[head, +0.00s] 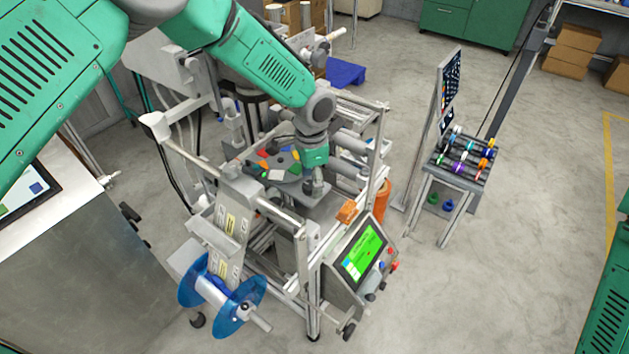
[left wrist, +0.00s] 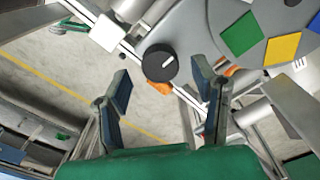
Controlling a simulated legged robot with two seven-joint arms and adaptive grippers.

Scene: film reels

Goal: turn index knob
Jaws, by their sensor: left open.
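The index knob (left wrist: 160,63) is a black round knob with a white line on its face. It shows in the left wrist view, beside the rim of a grey disc (left wrist: 205,30) with coloured patches. My left gripper (left wrist: 163,86) is open, with one finger on each side below the knob in that picture. The knob appears ahead of the gap; I cannot tell whether a finger touches it. In the head view my left gripper (head: 314,186) points down over the machine, beside the disc (head: 293,172). The knob cannot be made out there.
The machine frame has metal bars around the gripper. A touchscreen panel (head: 364,250) with a green display is at its front right, and a blue film reel (head: 246,312) at its front left. A rack of coloured reels (head: 462,158) stands to the right. Open floor lies between.

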